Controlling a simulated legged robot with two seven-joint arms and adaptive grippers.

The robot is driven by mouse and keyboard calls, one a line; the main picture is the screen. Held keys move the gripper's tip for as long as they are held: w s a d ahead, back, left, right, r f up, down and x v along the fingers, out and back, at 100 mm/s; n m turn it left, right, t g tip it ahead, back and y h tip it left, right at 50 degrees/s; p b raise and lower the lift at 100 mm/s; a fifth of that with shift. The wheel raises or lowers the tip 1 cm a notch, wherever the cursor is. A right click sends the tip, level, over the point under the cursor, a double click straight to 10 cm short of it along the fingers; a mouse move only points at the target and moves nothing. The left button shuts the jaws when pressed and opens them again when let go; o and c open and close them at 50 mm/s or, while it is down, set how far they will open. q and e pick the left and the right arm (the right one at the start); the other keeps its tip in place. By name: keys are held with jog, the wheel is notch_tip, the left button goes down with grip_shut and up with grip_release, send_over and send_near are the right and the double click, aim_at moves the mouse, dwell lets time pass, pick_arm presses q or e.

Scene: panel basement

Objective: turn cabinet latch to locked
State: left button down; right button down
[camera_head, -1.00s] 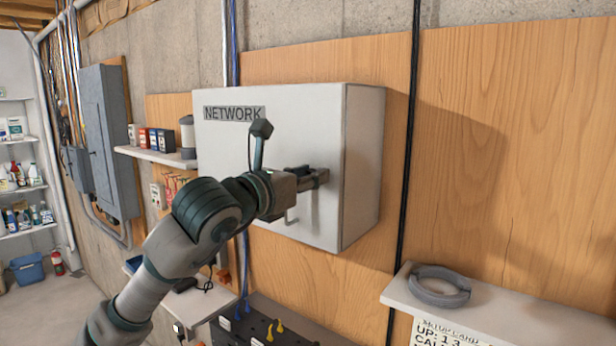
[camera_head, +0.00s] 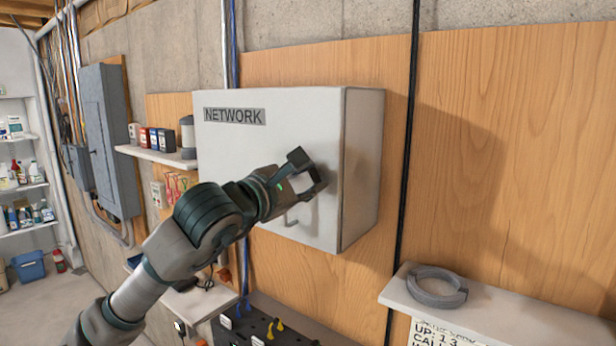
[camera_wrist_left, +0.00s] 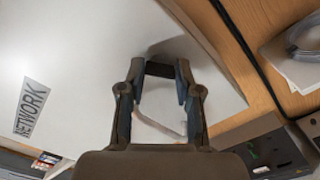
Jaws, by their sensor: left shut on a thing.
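The light grey cabinet (camera_head: 270,145), labelled NETWORK, hangs on the wood panel with its door closed. My left gripper (camera_head: 316,181) is at the right side of the cabinet door, rolled over at a tilt. In the left wrist view its fingertips (camera_wrist_left: 165,71) are closed on a small dark piece, the cabinet latch (camera_wrist_left: 160,70), against the door. The fingers hide most of the latch in the head view, so its exact angle is hard to tell. A pale door handle (camera_head: 291,219) is just below the gripper; it also shows between the fingers (camera_wrist_left: 160,126). My right gripper is not in view.
A white shelf (camera_head: 410,297) with a grey ring (camera_head: 437,286) is at the lower right. A small shelf with boxes (camera_head: 158,155) and a grey electrical panel (camera_head: 106,140) are on the left. A black cable (camera_head: 408,150) runs down right of the cabinet.

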pick_arm(q)
jog(key=m, duration=0.2)
jog(key=m+p, duration=0.1)
jog(key=m, duration=0.3)
jog(key=shift+w+f, duration=0.15)
jog(key=shift+f, duration=0.15)
jog(key=shift+m+p, duration=0.45)
jog(key=shift+m, duration=0.65)
jog(key=shift+f, duration=0.1)
jog(key=c, duration=0.8)
grip_release()
jog(key=shift+d, duration=0.1)
jog(key=shift+s+a+r, duration=0.25)
jog(key=shift+s, duration=0.2)
jog(key=v, duration=1)
jog(key=shift+s+a+f, duration=0.15)
jog(key=shift+a+f, duration=0.05)
jog(key=shift+a, duration=0.2)
